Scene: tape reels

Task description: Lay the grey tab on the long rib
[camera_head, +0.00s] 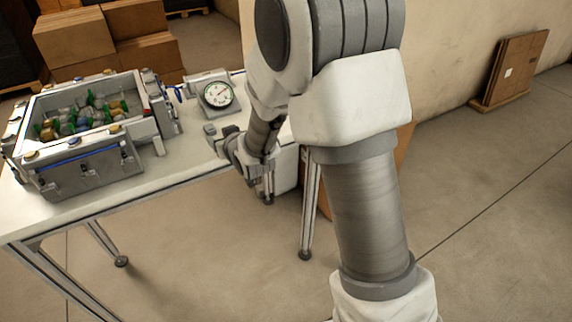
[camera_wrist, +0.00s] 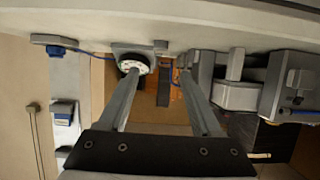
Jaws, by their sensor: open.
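I cannot pick out the grey tab or the long rib for certain. A large grey box (camera_head: 85,170) with clips and caps along its walls stands on the table. My gripper (camera_head: 222,141) is over the table's right end, in front of the gauge. In the wrist view, my gripper's two fingers (camera_wrist: 158,74) are apart, with nothing visibly held between them. A narrow dark grey piece (camera_wrist: 163,86) shows in the gap; I cannot tell whether it is near or far.
The round white gauge (camera_head: 218,95) stands on a grey base right of the box. The box holds several small green, amber and grey items. The white table (camera_head: 100,200) is bare along its front edge. Cardboard boxes (camera_head: 75,38) are stacked behind.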

